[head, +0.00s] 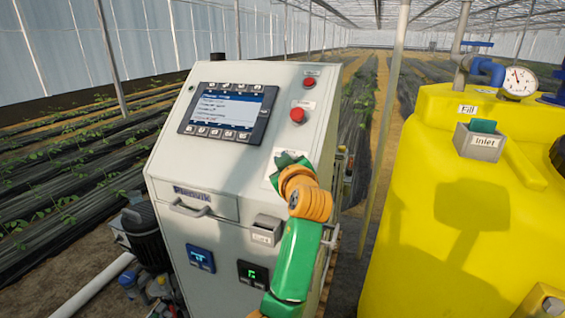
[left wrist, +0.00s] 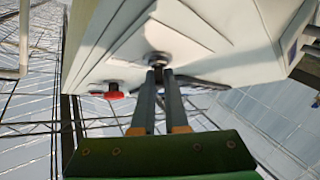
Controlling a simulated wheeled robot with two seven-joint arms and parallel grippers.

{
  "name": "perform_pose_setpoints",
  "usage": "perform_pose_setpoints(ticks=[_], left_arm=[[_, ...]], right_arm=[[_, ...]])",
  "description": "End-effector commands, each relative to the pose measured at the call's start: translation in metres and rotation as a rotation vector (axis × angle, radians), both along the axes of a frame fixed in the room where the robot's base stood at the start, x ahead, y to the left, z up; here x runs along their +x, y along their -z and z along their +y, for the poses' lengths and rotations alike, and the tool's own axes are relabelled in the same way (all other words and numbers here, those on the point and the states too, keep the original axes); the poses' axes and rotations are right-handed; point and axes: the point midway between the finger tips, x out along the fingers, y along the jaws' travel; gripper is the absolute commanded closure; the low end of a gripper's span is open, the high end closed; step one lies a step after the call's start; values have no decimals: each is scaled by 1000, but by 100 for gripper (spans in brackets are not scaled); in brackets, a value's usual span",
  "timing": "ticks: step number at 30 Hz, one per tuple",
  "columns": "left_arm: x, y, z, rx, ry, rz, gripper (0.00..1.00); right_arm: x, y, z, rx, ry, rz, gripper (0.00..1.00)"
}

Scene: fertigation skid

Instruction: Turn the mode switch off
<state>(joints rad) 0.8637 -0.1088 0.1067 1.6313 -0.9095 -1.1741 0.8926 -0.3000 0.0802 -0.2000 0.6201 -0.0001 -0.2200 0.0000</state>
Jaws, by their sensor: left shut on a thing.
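My left gripper (left wrist: 160,76) is shut on the mode switch (left wrist: 158,58), a small dark knob on a round base on the pale cabinet face. The fingertips cover most of the knob, so I cannot tell which position it points to. In the head view, my left gripper (head: 288,160) is at the right part of the cabinet's sloping panel, beside a white label plate. My orange and green wrist hides the switch there. My right gripper is in neither view.
The grey cabinet (head: 230,165) carries a screen (head: 228,106) and two red buttons (head: 297,115) above my gripper. A small grey box (head: 266,230) sits left of my forearm. A yellow tank (head: 450,200) stands close on the right, with a gauge (head: 519,82).

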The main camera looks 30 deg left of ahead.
Motion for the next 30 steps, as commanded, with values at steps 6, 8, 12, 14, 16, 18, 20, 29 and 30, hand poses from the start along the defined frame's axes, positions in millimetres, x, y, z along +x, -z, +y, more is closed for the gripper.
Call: perform_pose_setpoints(ticks=[6,8,12,14,16,18,20,29,30], left_arm=[[0,-1,0,-11,-13,-4,100],[0,-1,0,-11,-14,-5,100],[0,-1,1,-11,-13,-5,100],[0,-1,1,-11,-13,-5,100],[0,-1,1,-11,-13,-5,81],[0,-1,1,-11,-13,-5,62],[0,-1,1,-10,-13,-4,59],[-4,1,-5,-12,-12,-6,59],[-9,2,-11,-12,-10,-9,59]], right_arm=[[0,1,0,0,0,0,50],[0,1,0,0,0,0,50],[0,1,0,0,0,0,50],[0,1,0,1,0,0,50],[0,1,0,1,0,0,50],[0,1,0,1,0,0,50],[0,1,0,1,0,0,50],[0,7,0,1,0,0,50],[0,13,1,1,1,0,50]])
